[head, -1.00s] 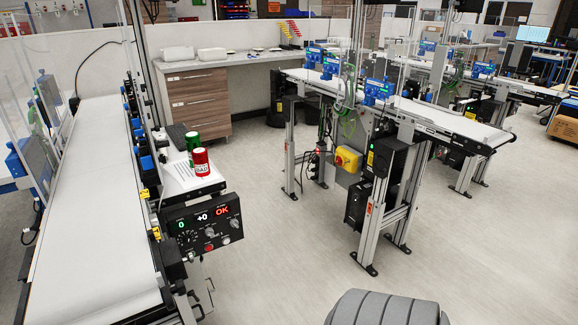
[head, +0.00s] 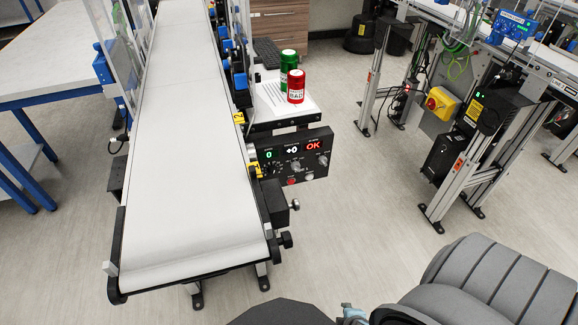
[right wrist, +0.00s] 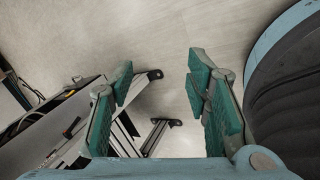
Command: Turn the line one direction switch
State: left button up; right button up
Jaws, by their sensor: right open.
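A black control panel (head: 293,158) is fixed at the right side of the near white belt conveyor (head: 190,150), by its front end. Its displays read 0, +0 and OK. Below them are several small knobs and a red button (head: 291,181); I cannot tell which knob is the direction switch or how it is set. My right gripper (right wrist: 160,82) is open and empty in the right wrist view, with its green-padded fingers apart above the floor. The panel cannot be made out in that view. My left gripper is not in view.
A green can (head: 289,62) and a red can marked BAD (head: 296,86) stand on a small shelf behind the panel. A second conveyor stands at the right with a yellow switch box (head: 440,103). Floor (head: 370,210) between them is clear. A blue-legged table (head: 50,75) is at the left.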

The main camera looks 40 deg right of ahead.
jog(key=w+d+r+n+t+h+b, duration=0.1)
jog(key=w+d+r+n+t, duration=0.15)
jog(key=w+n, duration=0.2)
jog(key=w+d+r+n+t+h+b, duration=0.1)
jog(key=w+d+r+n, duration=0.15)
jog(key=w, duration=0.35)
jog(key=n+t+b, duration=0.2)
jog(key=n+t, duration=0.7)
jog(key=n, duration=0.7)
send_near(297, 170)
jog(key=shift+h, duration=0.4)
jog(key=b+x, duration=0.2)
jog(key=x, duration=0.7)
jog(key=shift+a+f, duration=0.1)
jog(key=shift+a, duration=0.05)
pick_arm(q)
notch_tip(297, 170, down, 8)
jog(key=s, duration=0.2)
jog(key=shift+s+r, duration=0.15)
pick_arm(e)
jog(key=shift+w, duration=0.3)
jog(key=shift+m, duration=0.3)
grip_shut()
